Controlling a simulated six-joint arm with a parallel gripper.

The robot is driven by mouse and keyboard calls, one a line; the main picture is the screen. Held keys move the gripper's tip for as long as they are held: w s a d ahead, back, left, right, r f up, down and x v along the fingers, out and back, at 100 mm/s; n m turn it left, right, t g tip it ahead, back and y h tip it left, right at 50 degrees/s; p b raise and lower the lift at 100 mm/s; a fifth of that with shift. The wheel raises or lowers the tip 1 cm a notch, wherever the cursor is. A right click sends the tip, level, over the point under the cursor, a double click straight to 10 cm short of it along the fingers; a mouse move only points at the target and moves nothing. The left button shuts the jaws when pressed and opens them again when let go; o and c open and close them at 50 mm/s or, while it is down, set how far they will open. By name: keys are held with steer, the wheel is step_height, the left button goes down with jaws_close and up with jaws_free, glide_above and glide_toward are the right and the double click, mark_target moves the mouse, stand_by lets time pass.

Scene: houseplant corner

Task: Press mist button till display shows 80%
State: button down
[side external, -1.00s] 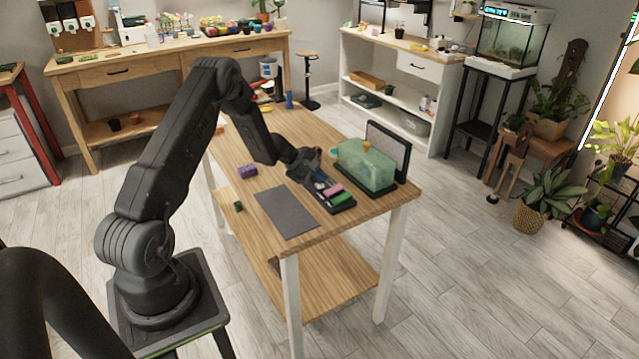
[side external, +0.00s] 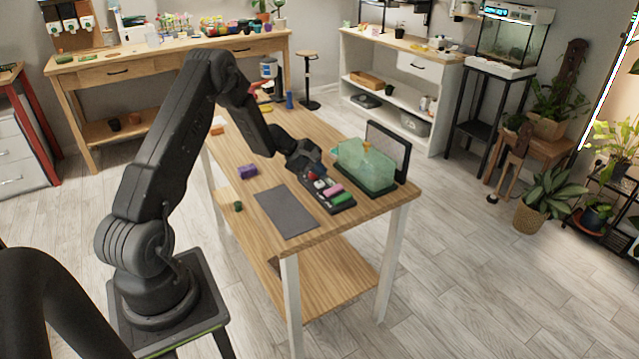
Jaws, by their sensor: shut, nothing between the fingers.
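A dark control panel (side external: 343,208) lies on the wooden table with a red button (side external: 312,176), a pink button (side external: 333,189) and a green button (side external: 342,198). Which one is the mist button cannot be read. My gripper (side external: 317,169) is shut and empty, just above the panel's far-left end by the red button. I cannot tell whether it touches anything. A translucent green tank (side external: 366,170) with an orange-yellow nozzle on top (side external: 366,146) stands right of the panel. An upright dark-framed board (side external: 389,149), perhaps the display, stands behind it; no reading is legible.
A grey mat (side external: 286,212) lies left of the panel on the table (side external: 240,205). The tank and framed board bound the panel's right side.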

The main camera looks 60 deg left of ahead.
mark_target(320, 184)
steer(key=shift+r, duration=2.05)
steer(key=shift+d+r, duration=0.25)
steer(key=shift+r, duration=0.05)
steer(key=s+d+r+m+g, duration=0.1)
steer(key=s+d+r+m, duration=0.3)
steer(key=d+r, duration=0.5)
steer(key=s+d+r+m+g, duration=0.2)
steer(key=d+r+m, duration=0.55)
steer(key=d, duration=0.35)
steer(key=s+d+r+m+y, duration=0.2)
steer(key=s+d+m, duration=0.3)
steer(key=s, duration=0.6)
steer(key=s+d+r+m+y, duration=0.1)
steer(key=s+d+m, duration=0.4)
steer(key=s, duration=0.6)
steer(key=shift+d+r+m+y, duration=0.25)
steer(key=shift+r+m+y, duration=0.15)
steer(key=shift+r, duration=0.4)
